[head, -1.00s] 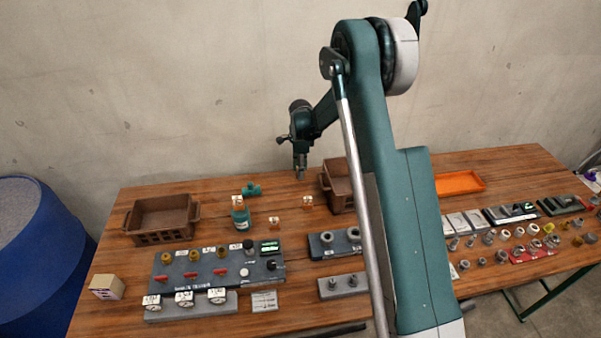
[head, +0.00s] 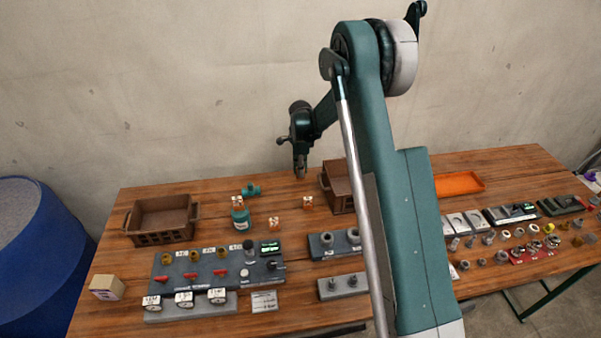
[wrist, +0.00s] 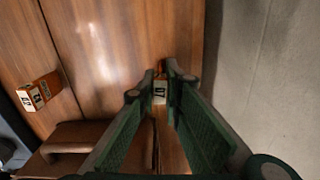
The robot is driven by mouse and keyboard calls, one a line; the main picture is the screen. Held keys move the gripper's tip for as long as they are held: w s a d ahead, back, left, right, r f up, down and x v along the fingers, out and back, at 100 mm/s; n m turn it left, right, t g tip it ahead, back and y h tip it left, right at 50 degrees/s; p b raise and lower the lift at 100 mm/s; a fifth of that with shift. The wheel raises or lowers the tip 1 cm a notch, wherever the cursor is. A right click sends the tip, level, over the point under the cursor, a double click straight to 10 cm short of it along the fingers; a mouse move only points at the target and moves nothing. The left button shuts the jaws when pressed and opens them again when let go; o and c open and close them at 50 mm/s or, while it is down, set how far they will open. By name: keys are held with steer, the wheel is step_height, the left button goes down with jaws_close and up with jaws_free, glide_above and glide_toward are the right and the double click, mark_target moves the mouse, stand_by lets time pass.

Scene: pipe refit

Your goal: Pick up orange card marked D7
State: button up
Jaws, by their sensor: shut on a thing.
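In the wrist view my gripper (wrist: 160,88) is shut on a small orange card (wrist: 160,97) with a pale label whose dark print looks like D7. The fingers hide its sides, and I cannot tell whether it is clear of the table. In the head view my gripper (head: 300,174) is at the back of the table, left of the right brown crate; the held card is too small to make out there. Another orange card (head: 308,202) stands on the table in front of it. A labelled orange block also shows at the left of the wrist view (wrist: 38,92).
The right brown crate (head: 338,187) is close to my gripper, with the wall behind.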

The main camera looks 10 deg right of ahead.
steer(key=shift+r, duration=0.15)
steer(key=shift+r+p, duration=0.35)
steer(key=shift+r, duration=4.55)
steer(key=shift+r, duration=0.15)
